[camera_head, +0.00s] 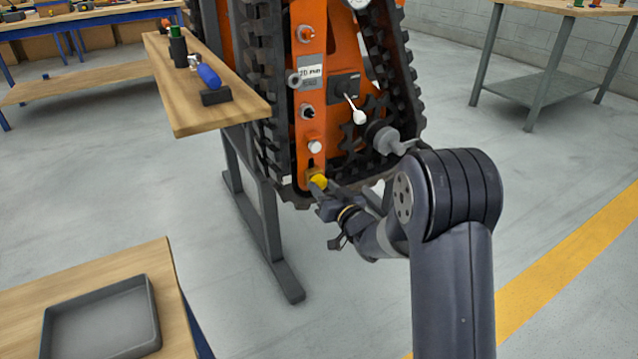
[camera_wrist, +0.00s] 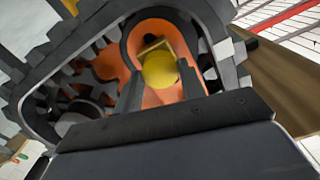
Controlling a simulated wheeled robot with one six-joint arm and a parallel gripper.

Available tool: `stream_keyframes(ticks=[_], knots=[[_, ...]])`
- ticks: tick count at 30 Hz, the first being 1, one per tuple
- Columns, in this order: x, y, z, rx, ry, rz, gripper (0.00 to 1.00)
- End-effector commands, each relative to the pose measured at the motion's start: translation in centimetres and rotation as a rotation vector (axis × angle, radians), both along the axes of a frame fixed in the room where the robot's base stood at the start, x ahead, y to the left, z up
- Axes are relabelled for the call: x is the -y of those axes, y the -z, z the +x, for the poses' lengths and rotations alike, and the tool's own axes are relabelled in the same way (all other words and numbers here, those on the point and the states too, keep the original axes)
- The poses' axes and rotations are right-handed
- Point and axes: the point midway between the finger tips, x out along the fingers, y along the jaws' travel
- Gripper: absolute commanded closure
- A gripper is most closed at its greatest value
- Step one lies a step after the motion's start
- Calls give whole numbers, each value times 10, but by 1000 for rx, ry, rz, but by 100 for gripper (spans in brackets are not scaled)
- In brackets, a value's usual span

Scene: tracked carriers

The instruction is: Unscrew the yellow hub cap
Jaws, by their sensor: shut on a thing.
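The yellow hub cap (camera_head: 319,181) sits low on the orange panel of the tracked carrier (camera_head: 330,140), near the bottom of the track. My gripper (camera_head: 322,188) reaches it from the lower right and is shut on the cap. In the wrist view the round yellow cap (camera_wrist: 160,70) lies between the two dark fingertips (camera_wrist: 160,88). A squarish yellow-brown piece shows just behind the cap against the orange panel. The lower part of the cap is partly hidden by my fingers.
The black track (camera_head: 265,80) runs close around the panel. A switch lever (camera_head: 356,112) and a grey crank (camera_head: 388,140) stick out above my gripper. A wooden shelf (camera_head: 205,85) holds a blue-handled tool (camera_head: 209,76). A grey tray (camera_head: 100,318) lies on the lower-left table.

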Motion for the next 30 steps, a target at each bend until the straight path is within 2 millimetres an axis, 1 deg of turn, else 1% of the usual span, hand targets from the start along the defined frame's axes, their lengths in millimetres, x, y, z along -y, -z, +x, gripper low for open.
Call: stream_keyframes(ticks=[12,18,21,28,29,30], knots=[[0,0,0,261,0,-386,82],[0,0,0,365,0,-540,82],[0,0,0,385,0,-570,82],[0,0,0,388,1,-574,82],[0,0,0,387,1,-574,60],[0,0,0,387,0,-573,57]])
